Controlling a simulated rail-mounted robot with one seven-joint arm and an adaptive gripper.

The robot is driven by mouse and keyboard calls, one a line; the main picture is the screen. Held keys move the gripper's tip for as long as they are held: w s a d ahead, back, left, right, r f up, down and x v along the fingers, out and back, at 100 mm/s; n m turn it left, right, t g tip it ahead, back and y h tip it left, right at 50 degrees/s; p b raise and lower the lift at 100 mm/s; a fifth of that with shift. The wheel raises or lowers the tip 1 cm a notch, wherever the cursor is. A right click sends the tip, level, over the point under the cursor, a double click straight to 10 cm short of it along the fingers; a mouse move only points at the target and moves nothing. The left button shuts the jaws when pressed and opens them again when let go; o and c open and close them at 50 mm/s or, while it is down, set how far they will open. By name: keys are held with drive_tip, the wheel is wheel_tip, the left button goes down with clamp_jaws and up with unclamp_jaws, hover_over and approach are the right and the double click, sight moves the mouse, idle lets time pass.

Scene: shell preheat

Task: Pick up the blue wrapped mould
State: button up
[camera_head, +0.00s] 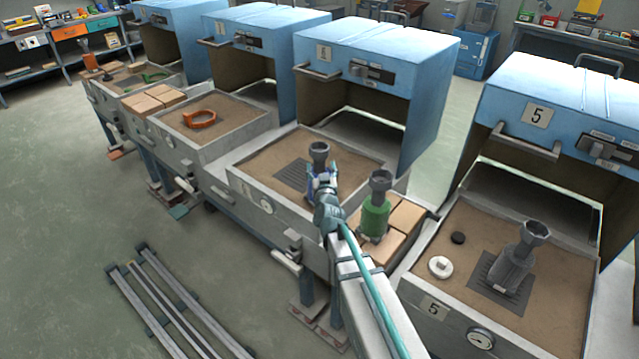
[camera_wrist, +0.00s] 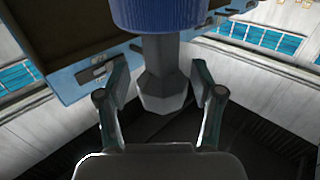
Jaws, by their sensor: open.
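The blue wrapped mould shows in the wrist view (camera_wrist: 160,14) as a blue cylinder at the top edge, with a grey stem and flared faceted cup below it in the picture. In the head view its dark cup (camera_head: 318,151) rises above the sand bed of the middle station. Its body there is mostly hidden by my gripper (camera_head: 322,180). In the wrist view my gripper (camera_wrist: 160,78) is open, with one finger on each side of the grey stem and cup. Gaps show between the fingers and the mould.
A green mould (camera_head: 375,212) stands on bricks close right of my arm. A grey mould (camera_head: 508,262) stands on station 5's sand bed, beside a white disc (camera_head: 440,267) and black puck (camera_head: 458,238). A raised blue hood (camera_head: 375,60) overhangs behind.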

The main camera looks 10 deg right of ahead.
sight(320, 164)
drive_tip(key=w, duration=0.4)
drive_tip(key=shift+w+d+r+p, duration=0.1)
drive_tip(key=shift+w+p, duration=0.05)
drive_tip(key=shift+p, duration=0.25)
clamp_jaws()
drive_tip(key=shift+r, duration=0.1)
